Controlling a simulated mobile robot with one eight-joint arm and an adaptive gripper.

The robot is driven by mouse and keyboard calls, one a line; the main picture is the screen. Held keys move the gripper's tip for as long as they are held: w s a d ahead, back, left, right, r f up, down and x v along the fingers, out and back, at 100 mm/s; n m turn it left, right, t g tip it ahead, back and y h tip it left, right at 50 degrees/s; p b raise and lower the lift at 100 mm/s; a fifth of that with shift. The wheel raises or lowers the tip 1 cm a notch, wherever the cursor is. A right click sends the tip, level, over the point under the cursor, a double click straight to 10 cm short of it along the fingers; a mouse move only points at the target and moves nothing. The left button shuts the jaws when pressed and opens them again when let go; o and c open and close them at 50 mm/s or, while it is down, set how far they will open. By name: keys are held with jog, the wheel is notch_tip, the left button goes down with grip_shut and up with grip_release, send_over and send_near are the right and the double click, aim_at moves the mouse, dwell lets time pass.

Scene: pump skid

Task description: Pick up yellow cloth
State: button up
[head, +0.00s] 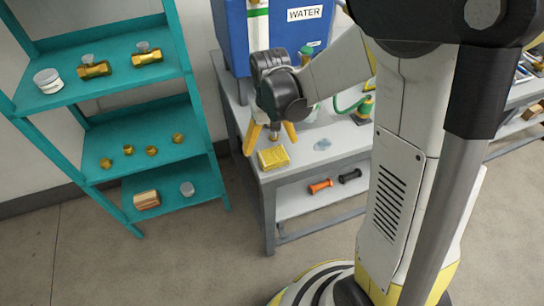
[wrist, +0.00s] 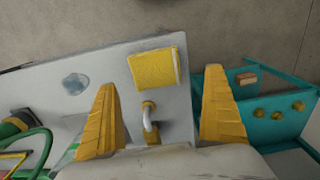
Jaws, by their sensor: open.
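The yellow cloth (head: 273,157) is a folded square lying flat near the front left corner of the grey bench. In the wrist view the cloth (wrist: 153,68) lies ahead of and between the two yellow fingers, apart from them. My gripper (head: 271,137) is open above the bench, just behind the cloth in the head view. In the wrist view my gripper (wrist: 163,95) has its fingers spread wide with nothing held. A small brass fitting with a metal loop (wrist: 150,123) shows between the fingers, nearer the wrist than the cloth.
A blue WATER tank (head: 275,38) stands at the back of the grey bench (head: 345,143). A teal shelf (head: 130,68) with brass fittings stands left. A green hose (wrist: 38,145) lies on the bench. A flat grey-blue patch (wrist: 75,84) lies left of the cloth in the wrist view.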

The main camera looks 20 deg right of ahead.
aim_at(273, 155)
jog(key=f+b, duration=0.1)
jog(key=f, duration=0.1)
jog(key=f+b, duration=0.1)
jog(key=f, duration=0.1)
jog(key=f+b, duration=0.1)
jog(key=f, duration=0.1)
jog(key=shift+d+f, duration=0.1)
jog(key=shift+d, duration=0.25)
jog(key=shift+s, duration=0.1)
jog(key=shift+c, duration=0.3)
jog(key=c, duration=1.2)
